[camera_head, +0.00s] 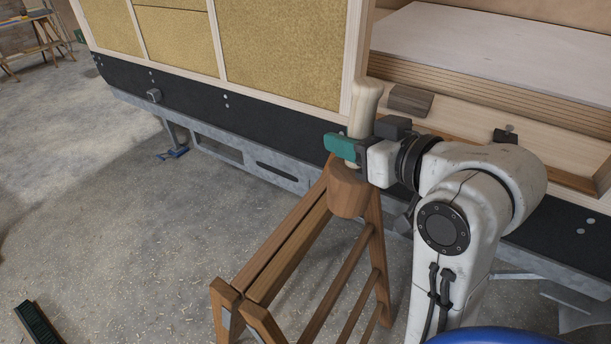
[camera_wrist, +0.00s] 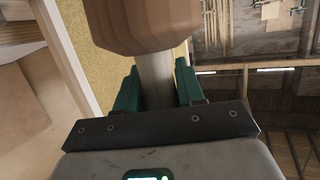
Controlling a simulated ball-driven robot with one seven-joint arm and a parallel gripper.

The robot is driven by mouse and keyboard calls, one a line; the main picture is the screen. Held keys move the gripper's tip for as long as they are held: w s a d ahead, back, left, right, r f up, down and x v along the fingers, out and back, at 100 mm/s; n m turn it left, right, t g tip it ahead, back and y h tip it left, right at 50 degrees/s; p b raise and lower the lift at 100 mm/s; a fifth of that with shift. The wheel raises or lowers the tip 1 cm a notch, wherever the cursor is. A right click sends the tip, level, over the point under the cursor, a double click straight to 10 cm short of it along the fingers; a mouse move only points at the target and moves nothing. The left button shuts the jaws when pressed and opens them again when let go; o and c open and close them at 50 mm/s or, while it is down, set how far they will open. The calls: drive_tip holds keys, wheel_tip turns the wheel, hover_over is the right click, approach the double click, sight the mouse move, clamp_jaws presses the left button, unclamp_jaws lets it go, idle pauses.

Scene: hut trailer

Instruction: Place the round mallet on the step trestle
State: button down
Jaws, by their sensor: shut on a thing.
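The round mallet (camera_head: 348,192) has a brown wooden head and a pale handle. My gripper (camera_head: 345,148) is shut on the handle with its green fingers. The mallet is upright, head down and handle up, over the far end of the step trestle (camera_head: 275,240). I cannot tell whether the head touches the trestle's top or hangs just above it. In the wrist view the mallet's head (camera_wrist: 142,25) is at the top, and the handle runs between the two green fingers (camera_wrist: 155,90). The trestle is brown wood and stands on the concrete floor; my arm is to its right.
A trailer hut with a black lower band (camera_head: 230,105) and grey steel frame stands behind the trestle. A dark wooden block (camera_head: 410,100) lies on its open ledge. A dark green-black brush-like thing (camera_head: 38,325) lies at lower left. The floor at left is mostly clear.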

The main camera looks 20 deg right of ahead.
drive_tip(key=shift+d+f+b, duration=0.2)
drive_tip(key=shift+f+b, duration=0.1)
drive_tip(key=shift+b, duration=0.8)
drive_tip(key=shift+d+b, duration=0.1)
drive_tip(key=shift+b, duration=0.5)
drive_tip(key=w+a+f+p, duration=0.1)
drive_tip(key=w+a+f, duration=0.2)
drive_tip(key=w+f, duration=0.8)
drive_tip(key=shift+w+f+p, duration=0.2)
drive_tip(key=shift+f+p, duration=0.05)
drive_tip(key=shift+p, duration=0.05)
drive_tip(key=shift+f, duration=0.15)
drive_tip(key=c, duration=0.7)
unclamp_jaws()
